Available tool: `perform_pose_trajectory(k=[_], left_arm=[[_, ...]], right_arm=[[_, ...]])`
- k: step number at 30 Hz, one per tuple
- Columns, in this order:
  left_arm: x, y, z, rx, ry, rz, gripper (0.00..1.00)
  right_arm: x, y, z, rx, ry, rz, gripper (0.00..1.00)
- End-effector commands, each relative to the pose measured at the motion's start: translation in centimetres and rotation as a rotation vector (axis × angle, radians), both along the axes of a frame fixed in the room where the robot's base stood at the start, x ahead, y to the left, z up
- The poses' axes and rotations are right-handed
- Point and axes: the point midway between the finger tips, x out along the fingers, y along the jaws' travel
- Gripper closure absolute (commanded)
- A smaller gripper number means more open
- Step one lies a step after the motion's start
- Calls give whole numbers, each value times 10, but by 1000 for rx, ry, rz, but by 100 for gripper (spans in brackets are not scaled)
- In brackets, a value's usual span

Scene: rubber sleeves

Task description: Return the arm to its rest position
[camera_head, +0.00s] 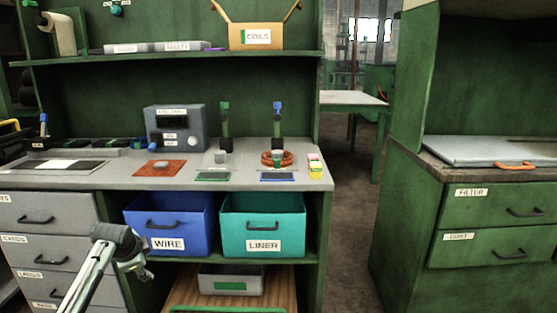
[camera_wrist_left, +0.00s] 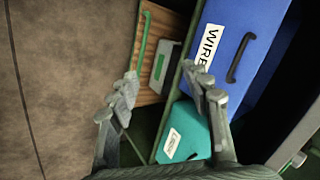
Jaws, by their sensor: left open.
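My left arm comes in from the lower left of the head view. Its gripper (camera_head: 142,268) is small and partly hidden behind the wrist, in front of the grey drawers and the blue bin marked WIRE (camera_head: 168,226). In the left wrist view the gripper (camera_wrist_left: 164,88) has its two fingers well apart with nothing between them. Beyond the fingers are the blue bin (camera_wrist_left: 232,45) and the teal bin marked LINER (camera_wrist_left: 188,132). The gripper appears apart from both. My right gripper is in neither view.
The grey bench top (camera_head: 110,180) carries a grey device (camera_head: 175,127), an orange ring (camera_head: 277,158) and small mats. Below are the teal bin (camera_head: 262,224) and a grey box (camera_head: 231,280) on a wooden board. Open floor (camera_head: 350,230) lies right, before a green cabinet (camera_head: 485,235).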

Motion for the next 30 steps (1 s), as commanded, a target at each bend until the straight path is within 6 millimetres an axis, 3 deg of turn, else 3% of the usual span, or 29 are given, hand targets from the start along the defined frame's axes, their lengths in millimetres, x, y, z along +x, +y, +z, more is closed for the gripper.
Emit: perform_pose_trajectory(k=[6,13,15,20,23,26,30], left_arm=[[36,26,38,-237,-313,437,51],[59,39,76,-510,-582,703,51],[41,30,34,-498,-520,707,51],[0,14,-35,-481,-420,717,51],[-35,2,-85,-469,-344,727,51],[-81,-11,-139,-455,-257,738,51],[-160,-31,-211,-437,-126,758,51]], right_arm=[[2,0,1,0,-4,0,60],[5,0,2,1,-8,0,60],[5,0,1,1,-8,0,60],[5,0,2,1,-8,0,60],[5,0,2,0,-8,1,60],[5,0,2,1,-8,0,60],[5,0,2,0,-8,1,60]])
